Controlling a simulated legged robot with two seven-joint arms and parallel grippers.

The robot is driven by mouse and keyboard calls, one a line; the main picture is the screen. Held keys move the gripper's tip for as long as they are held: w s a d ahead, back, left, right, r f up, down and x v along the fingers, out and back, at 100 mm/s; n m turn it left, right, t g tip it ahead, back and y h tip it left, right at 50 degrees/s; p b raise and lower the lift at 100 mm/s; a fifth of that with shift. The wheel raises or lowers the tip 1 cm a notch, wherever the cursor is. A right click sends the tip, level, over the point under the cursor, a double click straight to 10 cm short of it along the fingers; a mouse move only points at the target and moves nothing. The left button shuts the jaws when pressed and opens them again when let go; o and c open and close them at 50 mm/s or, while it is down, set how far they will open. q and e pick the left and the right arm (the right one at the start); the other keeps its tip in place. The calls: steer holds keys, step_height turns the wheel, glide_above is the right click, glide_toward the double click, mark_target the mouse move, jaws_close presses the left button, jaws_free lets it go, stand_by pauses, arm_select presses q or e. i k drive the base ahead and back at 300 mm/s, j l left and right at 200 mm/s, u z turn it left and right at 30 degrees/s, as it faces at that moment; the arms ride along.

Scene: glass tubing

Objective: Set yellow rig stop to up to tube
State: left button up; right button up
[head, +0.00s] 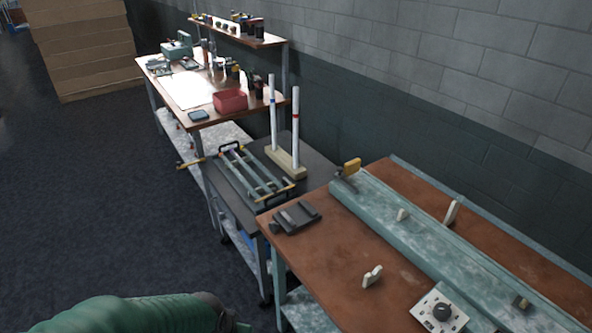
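A yellow stop (349,168) sits at the far end of the long teal rig (430,240) on the right bench. A small dark and brownish block (520,302) sits on the rig near its close end. Two white tubes stand upright in a pale block on the cart: one with a blue band (272,115), one with a red band (295,130). No tube is visible lying on the rig. My green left arm crosses the bottom left edge, clear of the bench; its gripper is out of frame. My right gripper is not in view.
A dark flat device (296,217), a pale notched holder (372,276) and a control box with a knob (440,312) stand on the brown bench. A rack (255,175) lies on the cart. A cluttered workbench with a red bin (230,101) stands behind. The left floor is clear.

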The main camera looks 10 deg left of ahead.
mark_target(350, 168)
steer(key=i+j+z, duration=0.15)
steer(key=j, duration=0.3)
steer(key=j+z, duration=0.15)
steer(key=j, duration=0.25)
steer(key=i+j, duration=0.15)
steer(key=i, duration=0.35)
